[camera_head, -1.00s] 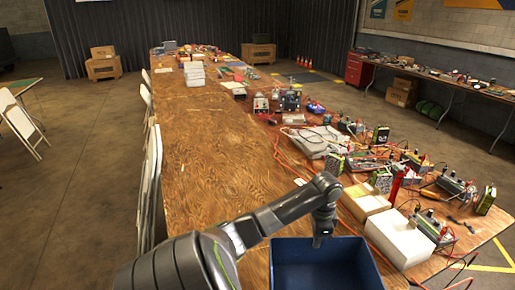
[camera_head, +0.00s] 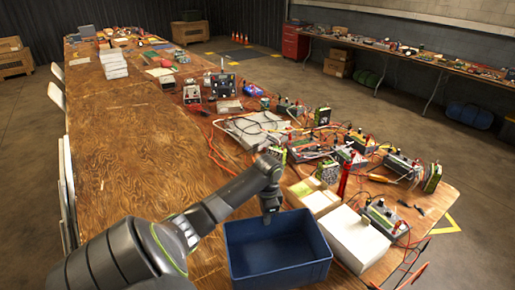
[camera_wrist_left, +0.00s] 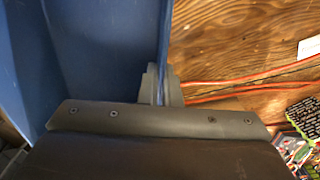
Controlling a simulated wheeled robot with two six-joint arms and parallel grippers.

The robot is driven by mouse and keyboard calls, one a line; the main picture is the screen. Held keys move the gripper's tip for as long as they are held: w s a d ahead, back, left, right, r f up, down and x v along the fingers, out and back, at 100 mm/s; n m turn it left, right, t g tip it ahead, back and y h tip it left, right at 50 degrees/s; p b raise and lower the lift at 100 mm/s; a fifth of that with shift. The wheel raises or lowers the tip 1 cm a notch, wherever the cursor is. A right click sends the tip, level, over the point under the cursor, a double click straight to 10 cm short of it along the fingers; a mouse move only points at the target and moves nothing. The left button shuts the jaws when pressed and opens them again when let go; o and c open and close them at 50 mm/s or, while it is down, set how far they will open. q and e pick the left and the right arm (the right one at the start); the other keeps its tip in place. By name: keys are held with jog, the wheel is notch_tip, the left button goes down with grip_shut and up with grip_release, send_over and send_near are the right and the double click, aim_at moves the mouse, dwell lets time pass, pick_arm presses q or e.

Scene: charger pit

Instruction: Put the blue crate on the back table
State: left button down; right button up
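The blue crate (camera_head: 280,270) is at the near end of the long wooden table, beside a white box. It is open-topped and looks empty. My left gripper (camera_head: 270,214) reaches down at the crate's far rim. In the left wrist view, the fingers (camera_wrist_left: 160,88) are on both sides of the blue crate's wall (camera_wrist_left: 100,60) and look closed on it. I cannot tell whether the crate rests on the table or is lifted. A table along the wall (camera_head: 425,58) stands at the back right, covered with equipment. My right gripper is not in view.
The wooden table (camera_head: 130,150) has a bare left half. Its right side is crowded with meters, cables and a white box (camera_head: 355,238) close to the crate. Folded chairs (camera_head: 67,185) line its left edge. Open floor (camera_head: 400,120) separates the two tables.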

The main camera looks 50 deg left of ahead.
pick_arm(q)
jog(key=shift+w+a+f, duration=0.1)
jog(key=shift+f, duration=3.15)
jog(key=c, duration=1.6)
grip_release()
jog(key=shift+c, duration=0.2)
notch_tip(320, 180, up, 12)
jog(key=b, duration=0.1)
send_over(266, 228)
jog(key=shift+w+a, duration=0.15)
